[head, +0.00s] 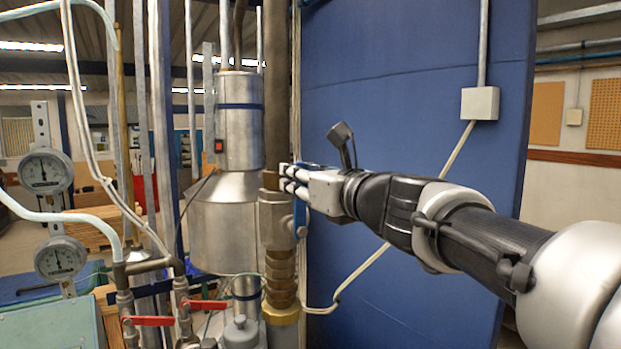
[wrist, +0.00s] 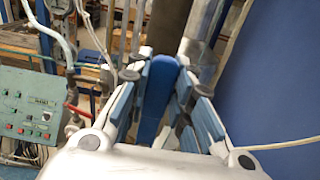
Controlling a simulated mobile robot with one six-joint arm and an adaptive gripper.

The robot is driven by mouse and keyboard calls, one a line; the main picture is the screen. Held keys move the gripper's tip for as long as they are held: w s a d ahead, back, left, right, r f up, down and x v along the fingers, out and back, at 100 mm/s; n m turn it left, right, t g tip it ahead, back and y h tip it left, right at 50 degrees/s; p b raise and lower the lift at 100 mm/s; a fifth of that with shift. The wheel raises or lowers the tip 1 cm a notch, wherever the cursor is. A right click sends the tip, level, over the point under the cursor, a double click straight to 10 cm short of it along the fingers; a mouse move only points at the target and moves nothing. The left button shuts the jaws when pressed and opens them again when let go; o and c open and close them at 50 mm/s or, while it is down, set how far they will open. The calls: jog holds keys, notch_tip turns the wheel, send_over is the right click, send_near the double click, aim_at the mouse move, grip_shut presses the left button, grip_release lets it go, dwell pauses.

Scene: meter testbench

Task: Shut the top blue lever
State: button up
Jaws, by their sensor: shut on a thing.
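The top blue lever (head: 300,216) hangs down beside the brass-coloured valve body (head: 275,222) on the vertical pipe in the head view. My gripper (head: 287,178) reaches in from the right and is at the upper part of the lever. In the wrist view the blue lever (wrist: 157,95) stands between the blue-padded fingers of my gripper (wrist: 157,78), which are shut on it. The lever's upper end and its joint with the valve are partly hidden by the fingers.
A steel cylinder (head: 226,220) stands just left of the valve. Two red levers (head: 152,321) (head: 208,305) sit low on the left, below two round gauges (head: 46,172) (head: 60,258). A large blue panel (head: 420,110) stands behind my arm. A white cable (head: 362,268) crosses it.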

grip_shut()
jog(key=s+a+f+n+b, duration=0.5)
jog(key=a+f+n+b, duration=0.3)
jog(key=n+b, duration=1)
jog(key=shift+s+f+b, duration=0.2)
jog(key=shift+f+b, duration=0.25)
jog(key=shift+f, duration=0.55)
jog(key=o, duration=0.8)
grip_release()
